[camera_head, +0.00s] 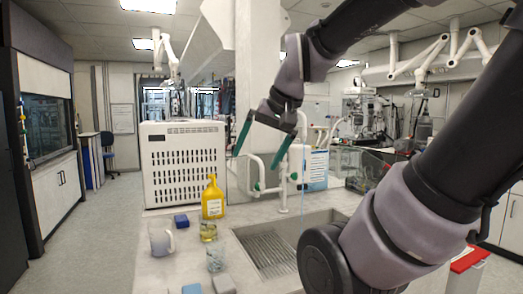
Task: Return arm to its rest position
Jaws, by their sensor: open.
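My gripper (262,145) hangs above the far edge of the sink, in the upper middle of the head view. Its two green-tipped fingers are spread apart with nothing between them. My arm comes in from the right side, bends near the top of the picture and points the gripper downward. The gripper is in front of the white column and near the tap, as seen in the picture; I cannot tell its exact distance from them.
A sink (268,246) with a white tap (283,180) is set in the counter. A white perforated box (183,165) stands behind. Floor at left is clear.

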